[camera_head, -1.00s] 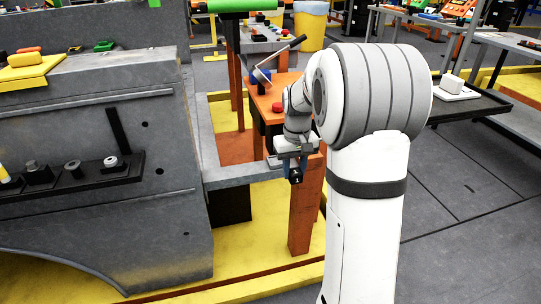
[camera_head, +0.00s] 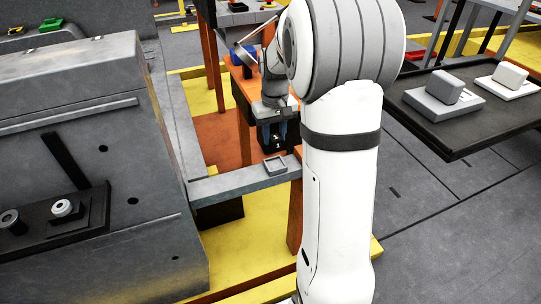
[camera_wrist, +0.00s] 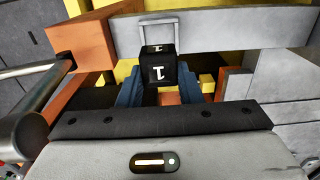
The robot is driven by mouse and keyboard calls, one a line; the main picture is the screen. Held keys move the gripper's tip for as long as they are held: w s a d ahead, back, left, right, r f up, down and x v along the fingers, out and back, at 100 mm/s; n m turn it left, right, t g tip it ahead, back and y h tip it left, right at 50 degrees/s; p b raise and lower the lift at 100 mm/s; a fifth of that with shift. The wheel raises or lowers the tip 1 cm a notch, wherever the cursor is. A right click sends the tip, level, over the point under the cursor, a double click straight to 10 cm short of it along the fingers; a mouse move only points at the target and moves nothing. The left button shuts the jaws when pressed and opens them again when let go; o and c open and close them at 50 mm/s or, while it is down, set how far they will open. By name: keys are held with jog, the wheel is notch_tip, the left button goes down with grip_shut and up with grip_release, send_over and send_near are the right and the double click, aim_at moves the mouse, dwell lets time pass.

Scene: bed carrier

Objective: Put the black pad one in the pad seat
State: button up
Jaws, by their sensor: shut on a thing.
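The black pad one (camera_head: 277,140) is a small black block with a white "1" on it. My gripper (camera_head: 275,132) is shut on it and holds it upright, apart from the beam. In the wrist view the pad (camera_wrist: 158,68) sits between the two blue fingers (camera_wrist: 160,85). The pad seat (camera_head: 268,167) is a small square raised frame on the grey beam, just below the pad in the head view. In the wrist view the seat (camera_wrist: 143,32) shows beyond the pad, which hides its near part. The seat looks empty.
The grey beam (camera_head: 225,186) joins the big grey carrier body (camera_head: 150,240) at left to an orange post at right. An orange table (camera_head: 245,92) stands behind my gripper. A dark tray (camera_head: 440,135) at right carries a grey block and a white block.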

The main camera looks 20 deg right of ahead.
aim_at(274, 163)
notch_tip(274, 163, down, 7)
jog(key=shift+f+b, duration=0.1)
jog(key=shift+b, duration=1.05)
jog(key=shift+f, duration=0.1)
jog(key=o, duration=1)
jog(key=shift+c, duration=0.2)
notch_tip(274, 163, up, 12)
jog(key=p, duration=0.4)
jog(key=s+a+f, duration=0.1)
jog(key=s+a, duration=0.4)
jog(key=s, duration=0.6)
jog(key=s+a+f+t, duration=0.1)
jog(key=s+a, duration=0.4)
jog(key=s, duration=0.6)
jog(key=shift+s+a, duration=0.15)
jog(key=shift+a, duration=0.15)
